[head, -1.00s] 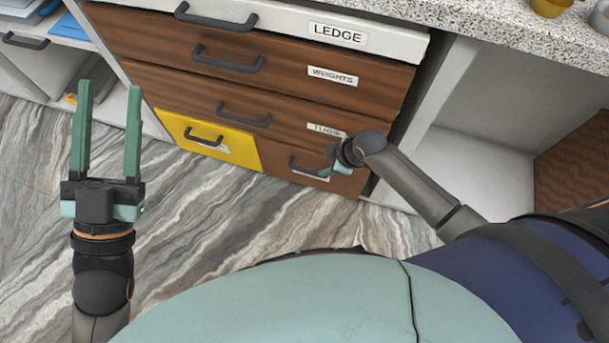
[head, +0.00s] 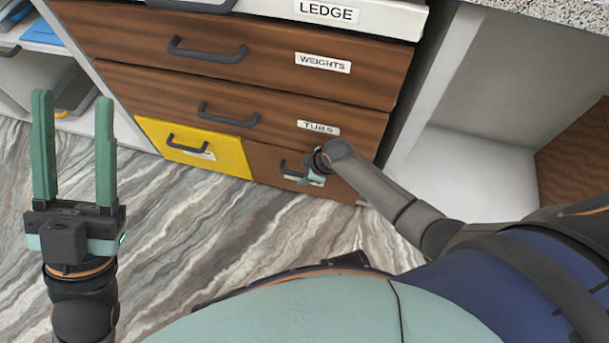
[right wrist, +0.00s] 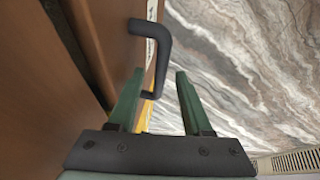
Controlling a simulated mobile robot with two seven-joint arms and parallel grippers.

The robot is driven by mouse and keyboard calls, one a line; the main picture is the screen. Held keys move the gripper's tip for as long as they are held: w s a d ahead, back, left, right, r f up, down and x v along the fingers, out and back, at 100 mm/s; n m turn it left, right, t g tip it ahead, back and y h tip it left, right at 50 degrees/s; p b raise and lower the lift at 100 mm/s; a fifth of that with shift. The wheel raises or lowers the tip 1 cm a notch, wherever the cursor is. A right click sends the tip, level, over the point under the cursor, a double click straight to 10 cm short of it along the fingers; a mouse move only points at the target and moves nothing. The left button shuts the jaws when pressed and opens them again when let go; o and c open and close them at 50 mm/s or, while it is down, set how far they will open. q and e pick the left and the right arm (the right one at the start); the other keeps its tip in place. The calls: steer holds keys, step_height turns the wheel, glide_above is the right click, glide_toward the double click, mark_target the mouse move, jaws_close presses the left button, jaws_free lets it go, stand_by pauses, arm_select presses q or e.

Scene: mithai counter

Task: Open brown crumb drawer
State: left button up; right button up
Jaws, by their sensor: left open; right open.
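The brown crumb drawer (head: 265,158) is the small brown front at the bottom, right of the yellow drawer. It looks shut, and its label is mostly covered by my right gripper. Its dark bar handle (head: 288,170) shows in part beside my right gripper (head: 311,180). In the right wrist view a dark handle (right wrist: 151,52) stands off a brown front, its near end between the open fingers of my right gripper (right wrist: 157,100). I cannot tell if they touch. My left gripper (head: 74,145) is open and empty at the left, over the floor.
The yellow drawer (head: 195,148) sits directly left. Above are the brown TUBS drawer (head: 270,115), the WEIGHTS drawer (head: 250,55) and the white LEDGE front (head: 375,18). An empty white cubby (head: 475,165) opens at right. The marbled floor (head: 190,230) in front is clear.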

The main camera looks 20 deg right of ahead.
steer(key=shift+w+f, duration=0.1)
jaws_close()
stand_by(0.4)
stand_by(1.1)
